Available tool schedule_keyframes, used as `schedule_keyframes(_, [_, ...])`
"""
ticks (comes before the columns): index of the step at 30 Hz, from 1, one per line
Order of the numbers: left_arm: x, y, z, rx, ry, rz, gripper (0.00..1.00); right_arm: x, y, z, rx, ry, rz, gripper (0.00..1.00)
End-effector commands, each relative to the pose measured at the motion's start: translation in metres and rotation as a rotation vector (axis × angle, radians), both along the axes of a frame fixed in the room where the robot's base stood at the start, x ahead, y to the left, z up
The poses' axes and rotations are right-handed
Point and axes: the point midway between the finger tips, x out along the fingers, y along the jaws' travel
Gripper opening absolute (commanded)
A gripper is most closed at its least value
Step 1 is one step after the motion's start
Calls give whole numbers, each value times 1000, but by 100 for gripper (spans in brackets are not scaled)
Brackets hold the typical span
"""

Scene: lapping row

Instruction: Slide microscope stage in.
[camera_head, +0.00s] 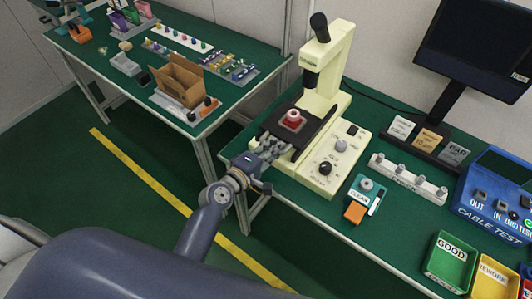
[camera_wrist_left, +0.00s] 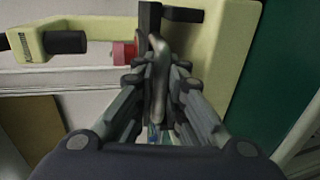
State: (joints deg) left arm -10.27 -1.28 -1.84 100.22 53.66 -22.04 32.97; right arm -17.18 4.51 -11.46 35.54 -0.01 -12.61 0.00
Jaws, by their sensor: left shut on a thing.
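A cream microscope (camera_head: 336,85) stands on the green bench, with a black eyepiece and a dark objective. Its dark stage (camera_head: 315,121) sits low at the front under the objective and carries a red, round piece (camera_head: 293,119). My left gripper (camera_head: 278,147) is at the stage's front-left edge, with its fingers closed. In the left wrist view, my left gripper (camera_wrist_left: 160,85) is shut around a grey upright handle (camera_wrist_left: 161,60) by the dark stage edge, and the red piece (camera_wrist_left: 122,53) shows just left of it. The fingers hide the handle's lower part. My right gripper is not in view.
The microscope's cream control panel (camera_head: 338,157) with knobs lies right of the stage. A teal box (camera_head: 367,193), a white strip with knobs (camera_head: 408,179), a blue cable tester (camera_head: 498,197) and a green GOOD bin (camera_head: 450,260) stand further right. A second bench (camera_head: 130,82) is at left, across a gap.

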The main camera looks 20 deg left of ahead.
Motion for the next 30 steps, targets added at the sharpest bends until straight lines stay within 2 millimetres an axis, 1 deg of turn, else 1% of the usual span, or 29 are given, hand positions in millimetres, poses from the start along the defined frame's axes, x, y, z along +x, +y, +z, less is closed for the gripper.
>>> schedule_keyframes(1, [13, -4, 3, -2, -4, -1, 0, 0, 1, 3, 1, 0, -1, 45])
schedule_keyframes(3, [28, -10, 3, -1, -4, -1, 0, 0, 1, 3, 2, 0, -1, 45])
schedule_keyframes(6, [47, -17, 2, -2, -3, 0, 0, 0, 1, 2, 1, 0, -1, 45])
schedule_keyframes(10, [64, -23, 2, -1, -4, 0, 0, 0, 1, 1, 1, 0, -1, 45])
schedule_keyframes(15, [71, -26, 2, 0, -2, 0, 0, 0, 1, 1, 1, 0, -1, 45])
schedule_keyframes(23, [71, -26, 2, 0, -3, 0, 0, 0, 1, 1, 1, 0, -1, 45])
schedule_keyframes(24, [71, -26, 2, 0, -3, 0, 17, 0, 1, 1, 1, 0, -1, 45])
schedule_keyframes(26, [71, -26, 2, -1, -3, 0, 31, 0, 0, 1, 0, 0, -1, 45])
schedule_keyframes(30, [71, -26, 2, -1, -3, 0, 31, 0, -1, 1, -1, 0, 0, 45])
